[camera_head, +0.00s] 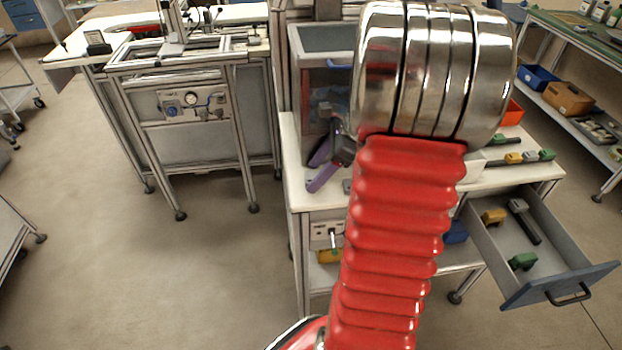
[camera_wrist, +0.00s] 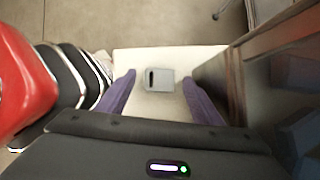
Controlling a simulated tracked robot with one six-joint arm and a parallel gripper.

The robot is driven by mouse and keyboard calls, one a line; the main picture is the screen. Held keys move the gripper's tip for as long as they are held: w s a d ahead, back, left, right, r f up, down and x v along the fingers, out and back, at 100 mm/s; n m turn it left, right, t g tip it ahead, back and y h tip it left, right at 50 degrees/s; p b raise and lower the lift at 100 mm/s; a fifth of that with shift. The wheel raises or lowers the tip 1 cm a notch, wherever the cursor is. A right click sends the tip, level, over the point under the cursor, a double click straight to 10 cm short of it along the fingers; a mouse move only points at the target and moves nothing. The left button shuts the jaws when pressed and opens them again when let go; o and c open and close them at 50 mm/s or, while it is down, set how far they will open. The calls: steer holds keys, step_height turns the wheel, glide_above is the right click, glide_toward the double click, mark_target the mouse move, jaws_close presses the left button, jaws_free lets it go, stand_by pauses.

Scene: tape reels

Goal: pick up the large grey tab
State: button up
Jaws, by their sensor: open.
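My red and chrome arm hides much of the bench.
A dark-framed cabinet (camera_wrist: 235,88) stands close to the right finger. An open drawer (camera_head: 548,262) holds yellow, green and grey-black pieces. Green and yellow pieces (camera_head: 513,158) lie at the bench's right. Floor (camera_head: 232,270) left of the bench is clear.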

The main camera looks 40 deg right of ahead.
steer(key=shift+w+a+f, duration=0.15)
steer(key=shift+f, duration=0.15)
steer(key=shift+c, duration=0.3)
steer(key=c, duration=1.1)
